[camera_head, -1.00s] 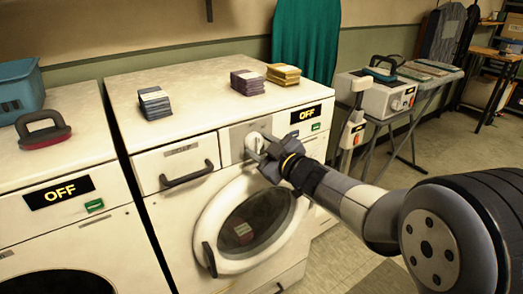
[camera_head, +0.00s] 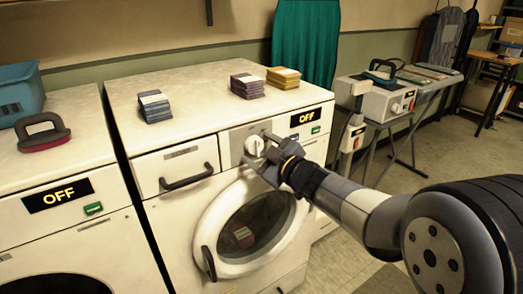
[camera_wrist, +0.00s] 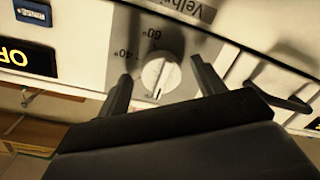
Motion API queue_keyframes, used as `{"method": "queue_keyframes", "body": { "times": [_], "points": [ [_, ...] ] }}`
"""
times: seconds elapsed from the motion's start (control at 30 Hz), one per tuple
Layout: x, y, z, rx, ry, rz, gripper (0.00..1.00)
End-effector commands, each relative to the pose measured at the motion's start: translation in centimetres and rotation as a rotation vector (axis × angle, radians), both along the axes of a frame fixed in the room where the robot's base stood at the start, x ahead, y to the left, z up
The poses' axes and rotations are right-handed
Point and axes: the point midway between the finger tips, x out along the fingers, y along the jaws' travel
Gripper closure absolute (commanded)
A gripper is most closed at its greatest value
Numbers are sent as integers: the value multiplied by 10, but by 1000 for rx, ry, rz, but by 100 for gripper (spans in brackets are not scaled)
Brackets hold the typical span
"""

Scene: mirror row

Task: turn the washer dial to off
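The washer dial (camera_head: 254,146) is a pale round knob on the front panel of the middle washer (camera_head: 165,235). In the wrist view the dial (camera_wrist: 161,75) carries a short dark mark near its lower edge, and "60°" and "40°" are printed beside it. The washer's display (camera_head: 306,117) reads OFF. My gripper (camera_head: 259,147) is in front of the dial. In the wrist view my gripper (camera_wrist: 158,82) is open, one finger on each side of the dial, with gaps showing; I cannot tell whether the tips overlap it in depth.
A drawer handle (camera_head: 188,177) and the round door (camera_head: 250,222) are close by. Blue (camera_head: 154,106), purple (camera_head: 247,86) and yellow (camera_head: 284,78) stacks sit on top. A left washer also shows an OFF display (camera_head: 59,194). A white appliance (camera_head: 376,98) stands at right.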

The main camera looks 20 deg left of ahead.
Motion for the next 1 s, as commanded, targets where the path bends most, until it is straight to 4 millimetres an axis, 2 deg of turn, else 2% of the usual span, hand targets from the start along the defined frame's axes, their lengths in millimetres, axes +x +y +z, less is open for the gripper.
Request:
{"method": "queue_keyframes", "body": {
  "times": [0.33,0.8,1.0],
  "points": [
    [-4,-7,1,0,1,-1,35],
    [-55,-73,7,1,0,-2,35],
    [-65,-85,7,0,0,-1,35]
  ]
}}
